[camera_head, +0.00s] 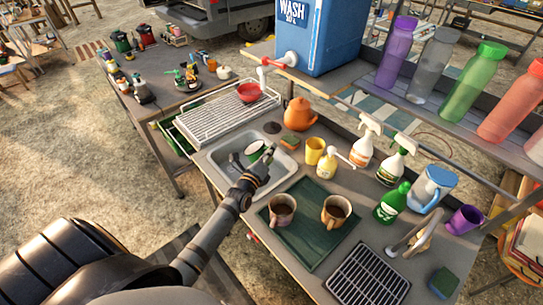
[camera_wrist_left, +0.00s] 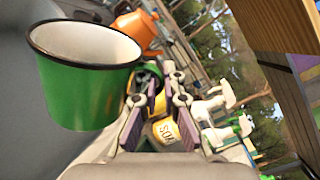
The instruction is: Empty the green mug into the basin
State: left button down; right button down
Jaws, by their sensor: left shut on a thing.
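My left gripper (camera_head: 262,168) is shut on the green mug (camera_head: 255,148) and holds it over the grey basin (camera_head: 283,176). The mug is tipped onto its side. In the left wrist view the mug (camera_wrist_left: 78,95) is large at the left, green outside with a dark rim and a pale interior; no liquid shows in the part of the interior I see. The gripper's fingers (camera_wrist_left: 158,112) are beside the mug; its handle is mostly hidden. How high the mug is above the basin floor is hard to tell. My right gripper is not in view.
A yellow mug (camera_head: 315,150) and a soap dispenser (camera_head: 327,164) stand just right of the basin. A dish rack (camera_head: 215,118) and orange kettle (camera_head: 299,116) are behind.

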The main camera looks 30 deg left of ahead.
aim_at(256, 142)
pick_arm(q)
jog(key=shift+a+n, duration=0.25)
jog(key=shift+n, duration=0.55)
jog(key=a+n+b, duration=0.2)
jog(key=n, duration=0.1)
jog(key=shift+a+f+n, duration=0.1)
jog(key=shift+f+n, duration=0.2)
jog(key=shift+a+r+n, duration=0.45)
jog(key=shift+a+n, duration=0.1)
jog(key=shift+n, duration=0.15)
jog(key=shift+a+r+n, duration=0.3)
jog(key=shift+a+n, duration=0.6)
jog(key=shift+n, duration=0.1)
jog(key=shift+a+r+n, duration=0.35)
jog(key=shift+a+n, duration=0.55)
jog(key=shift+n, duration=0.1)
jog(key=shift+a+r+n, duration=0.3)
jog(key=shift+a+n, duration=0.6)
jog(key=shift+n, duration=0.1)
notch_tip(256, 142, up, 5)
jog(key=m+p, duration=1.4)
jog(key=m, duration=0.5)
jog(key=shift+p, duration=0.3)
